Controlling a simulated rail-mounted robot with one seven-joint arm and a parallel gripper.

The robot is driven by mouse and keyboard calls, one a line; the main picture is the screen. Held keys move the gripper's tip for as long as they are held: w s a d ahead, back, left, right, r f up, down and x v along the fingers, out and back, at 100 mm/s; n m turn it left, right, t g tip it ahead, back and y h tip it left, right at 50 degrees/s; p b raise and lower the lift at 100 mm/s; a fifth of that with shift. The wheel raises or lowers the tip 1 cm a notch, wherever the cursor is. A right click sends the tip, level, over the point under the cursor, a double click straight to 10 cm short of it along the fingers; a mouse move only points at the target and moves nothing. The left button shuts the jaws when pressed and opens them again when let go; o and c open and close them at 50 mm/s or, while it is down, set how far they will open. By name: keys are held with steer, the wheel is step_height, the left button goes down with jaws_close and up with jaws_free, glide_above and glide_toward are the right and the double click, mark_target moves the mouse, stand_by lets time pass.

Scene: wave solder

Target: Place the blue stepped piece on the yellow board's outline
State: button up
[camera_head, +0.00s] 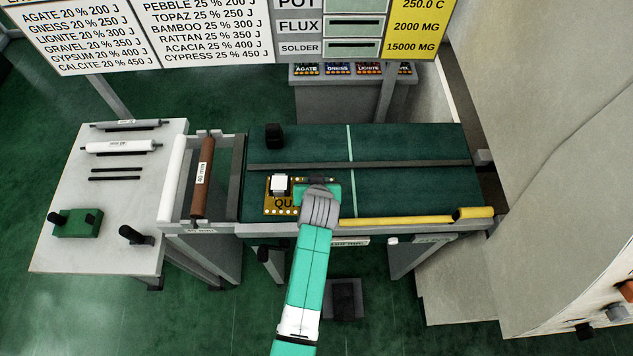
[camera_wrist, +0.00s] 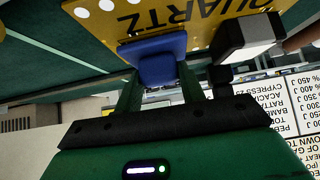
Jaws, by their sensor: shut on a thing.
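The blue stepped piece (camera_wrist: 158,58) is held between the two fingers of my gripper (camera_wrist: 160,82) in the wrist view. My gripper is shut on it, right at the yellow board (camera_wrist: 205,38) marked QUARTZ. I cannot tell whether the piece touches the board. In the head view the yellow board (camera_head: 269,210) lies on the dark green conveyor, and my gripper (camera_head: 318,195) covers its right part. The blue piece is hidden there behind my gripper. The outline on the board is not visible in either view.
A white-topped block (camera_head: 279,184) stands on the board's left part; it also shows in the wrist view (camera_wrist: 246,38), close beside my gripper. A black block (camera_head: 273,136) stands behind the dark rail (camera_head: 400,164). A yellow bar (camera_head: 395,221) runs along the front edge. The conveyor's right side is clear.

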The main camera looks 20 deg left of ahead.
steer(key=shift+f, duration=0.25)
steer(key=o, duration=1.3)
steer(key=v, duration=0.8)
